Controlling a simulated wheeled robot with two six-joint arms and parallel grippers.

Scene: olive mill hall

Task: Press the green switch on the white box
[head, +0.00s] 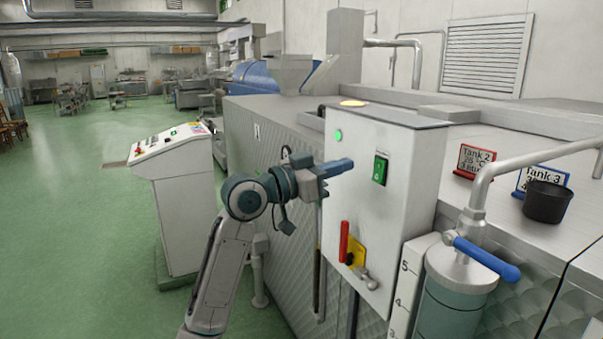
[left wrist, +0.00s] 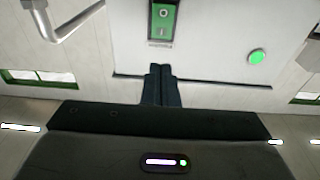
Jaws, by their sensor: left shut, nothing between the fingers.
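The white box (head: 385,185) is mounted on the side of the machine in the head view. The green switch (head: 380,170) sits on its front face, in a dark frame. The switch also shows at the top of the left wrist view (left wrist: 163,20), with a circle mark and a line mark. My left gripper (head: 345,165) is shut and empty, in front of the box and left of the switch in the head view. In the left wrist view its closed fingers (left wrist: 161,72) point toward the box, below the switch in the picture. The fingers appear apart from the switch. My right gripper is not in view.
A round green lamp (head: 338,135) is on the box's upper left. A red lever (head: 344,241) with a yellow plate sits lower on the box. A blue-handled pipe valve (head: 486,258) stands at the right. A control console (head: 170,190) stands left of my arm.

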